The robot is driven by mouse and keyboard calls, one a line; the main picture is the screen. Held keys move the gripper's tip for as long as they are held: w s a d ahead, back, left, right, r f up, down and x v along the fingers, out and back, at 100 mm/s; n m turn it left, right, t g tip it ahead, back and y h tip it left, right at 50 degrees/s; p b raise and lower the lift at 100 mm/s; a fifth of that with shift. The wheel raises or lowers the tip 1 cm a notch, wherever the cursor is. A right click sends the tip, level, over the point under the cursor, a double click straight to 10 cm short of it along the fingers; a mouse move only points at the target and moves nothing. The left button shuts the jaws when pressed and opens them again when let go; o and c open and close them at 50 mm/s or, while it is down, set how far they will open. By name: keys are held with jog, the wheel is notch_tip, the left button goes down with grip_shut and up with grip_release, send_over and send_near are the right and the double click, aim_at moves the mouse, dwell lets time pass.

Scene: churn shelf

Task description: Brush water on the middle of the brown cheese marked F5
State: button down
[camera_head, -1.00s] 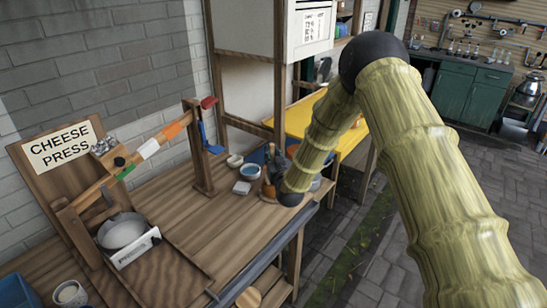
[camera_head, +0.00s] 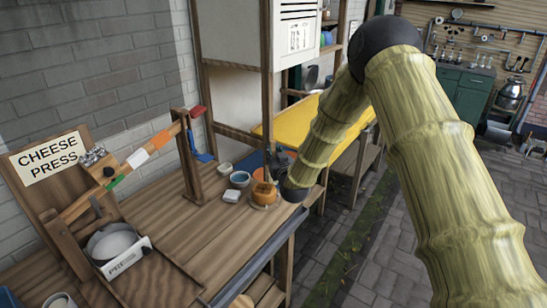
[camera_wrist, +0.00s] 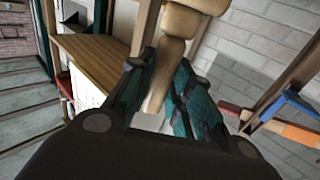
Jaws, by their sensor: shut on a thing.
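A round orange-brown cheese (camera_head: 264,194) sits on a small plate near the right edge of the wooden bench in the head view. No F5 mark is readable. My gripper (camera_head: 280,165) is just behind and above it, partly hidden by my arm. In the wrist view my gripper's teal fingers (camera_wrist: 172,95) are shut on a pale wooden piece, seemingly the brush (camera_wrist: 180,22). Its bristles are not clearly visible, and I cannot tell whether it touches the cheese. A blue bowl (camera_head: 239,180), perhaps holding water, stands left of the cheese.
A small pale bowl (camera_head: 225,169) and a white block (camera_head: 231,196) lie near the blue bowl. The cheese press (camera_head: 110,200) stands on the left of the bench (camera_head: 200,235). A tall shelf post (camera_head: 268,108) and a yellow table (camera_head: 300,120) are behind.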

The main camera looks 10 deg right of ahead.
notch_tip(320, 180, up, 2)
jog(key=shift+a+r, duration=0.15)
jog(key=shift+r, duration=0.2)
dwell(0.4)
